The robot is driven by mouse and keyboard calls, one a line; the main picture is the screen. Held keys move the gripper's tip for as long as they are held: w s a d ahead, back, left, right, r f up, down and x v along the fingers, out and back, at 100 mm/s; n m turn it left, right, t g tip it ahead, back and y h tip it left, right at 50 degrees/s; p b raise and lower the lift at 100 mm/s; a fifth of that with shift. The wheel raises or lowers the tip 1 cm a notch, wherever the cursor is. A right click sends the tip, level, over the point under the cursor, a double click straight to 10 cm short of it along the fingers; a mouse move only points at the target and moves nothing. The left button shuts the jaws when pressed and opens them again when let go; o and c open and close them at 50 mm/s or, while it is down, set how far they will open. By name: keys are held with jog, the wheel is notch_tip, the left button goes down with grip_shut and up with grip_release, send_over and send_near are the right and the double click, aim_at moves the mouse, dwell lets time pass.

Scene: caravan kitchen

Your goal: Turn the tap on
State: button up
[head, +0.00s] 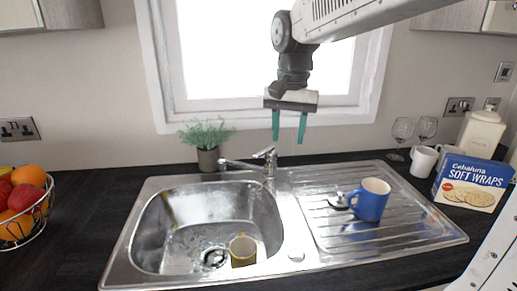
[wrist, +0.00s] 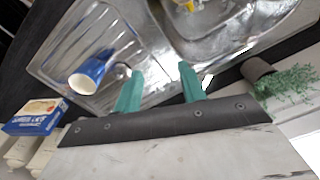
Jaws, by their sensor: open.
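The chrome tap (head: 268,160) stands at the back edge of the sink between bowl and drainer, its spout reaching left over the bowl and a short lever on top. My gripper (head: 289,140) hangs above and slightly right of the tap, fingers pointing down, apart from it. Its teal fingers are spread and empty. In the wrist view the open fingers (wrist: 158,85) show over the sink, and the tap is mostly hidden near the right finger. No running water can be made out.
A yellow mug (head: 243,251) sits in the sink bowl (head: 160,232). A blue mug (head: 371,200) stands on the drainer. A potted plant (head: 207,145) is left of the tap. Wraps box (head: 472,183), white mugs and glasses are at right; a fruit basket (head: 25,208) is at left.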

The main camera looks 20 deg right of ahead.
aim_at(258, 154)
jog(key=w+f+m, duration=0.1)
jog(key=w, duration=0.4)
jog(key=w+a+f+m, duration=0.1)
jog(key=w+f, duration=0.1)
jog(key=w, duration=0.3)
jog(key=w+f+m, duration=0.1)
jog(key=w+m, duration=0.1)
jog(key=w, duration=0.4)
jog(key=shift+a+f+g, duration=0.15)
jog(key=shift+a+g, duration=0.15)
jog(key=shift+w+f, duration=0.1)
jog(key=shift+f, duration=0.2)
notch_tip(258, 154, down, 7)
jog(key=shift+f, duration=0.15)
grip_shut()
